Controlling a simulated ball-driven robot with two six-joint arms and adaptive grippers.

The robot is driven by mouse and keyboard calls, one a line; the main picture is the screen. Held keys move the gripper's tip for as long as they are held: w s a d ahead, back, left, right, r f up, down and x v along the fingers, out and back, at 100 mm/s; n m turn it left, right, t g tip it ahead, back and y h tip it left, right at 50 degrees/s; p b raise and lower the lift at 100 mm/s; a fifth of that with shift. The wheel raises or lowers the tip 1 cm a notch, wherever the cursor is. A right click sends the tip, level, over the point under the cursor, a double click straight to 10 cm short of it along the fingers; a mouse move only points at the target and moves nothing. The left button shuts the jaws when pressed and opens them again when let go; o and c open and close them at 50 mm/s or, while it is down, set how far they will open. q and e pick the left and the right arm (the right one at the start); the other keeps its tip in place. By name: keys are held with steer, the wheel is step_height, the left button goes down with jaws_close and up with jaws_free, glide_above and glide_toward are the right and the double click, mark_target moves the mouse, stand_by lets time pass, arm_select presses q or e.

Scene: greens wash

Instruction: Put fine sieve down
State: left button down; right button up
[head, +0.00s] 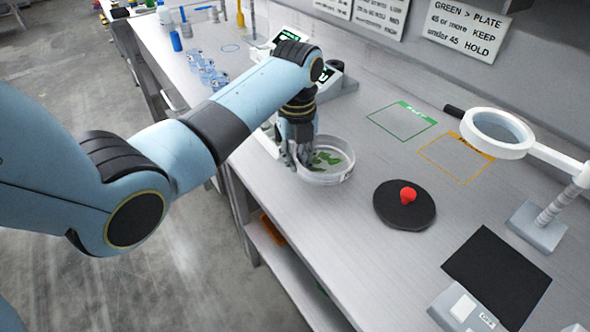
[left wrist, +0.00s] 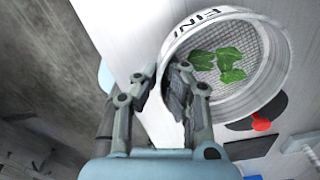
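The fine sieve (head: 334,178) is a round, shallow white ring with a mesh floor and green leaves (head: 326,158) in it. It is at the near edge of the bench, roughly level; I cannot tell whether it touches the bench top. In the left wrist view the sieve (left wrist: 277,45) shows part of its "FINE" lettering and several dark green leaves (left wrist: 230,68). My left gripper (head: 291,160) is at the sieve's left side, its fingers (left wrist: 168,80) closed about the rim, one outside and one inside. My right gripper is not in view.
Right of the sieve are a black disc (head: 388,209) with a red knob, a black pad (head: 497,276) and a ring magnifier (head: 497,151) on a stand. Green (head: 402,138) and orange (head: 430,158) outlines mark bare bench behind. Blue-clear items (head: 207,70) stand farther left.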

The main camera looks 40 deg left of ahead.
mark_target(294, 185)
arm_select(q)
steer(key=shift+a+f, duration=0.15)
steer(key=shift+a, duration=0.2)
steer(key=shift+f, duration=0.35)
step_height(294, 185, down, 3)
steer(key=shift+r, duration=0.2)
steer(key=shift+f, duration=0.45)
steer(key=c, duration=2)
jaws_free()
steer(key=o, duration=0.5)
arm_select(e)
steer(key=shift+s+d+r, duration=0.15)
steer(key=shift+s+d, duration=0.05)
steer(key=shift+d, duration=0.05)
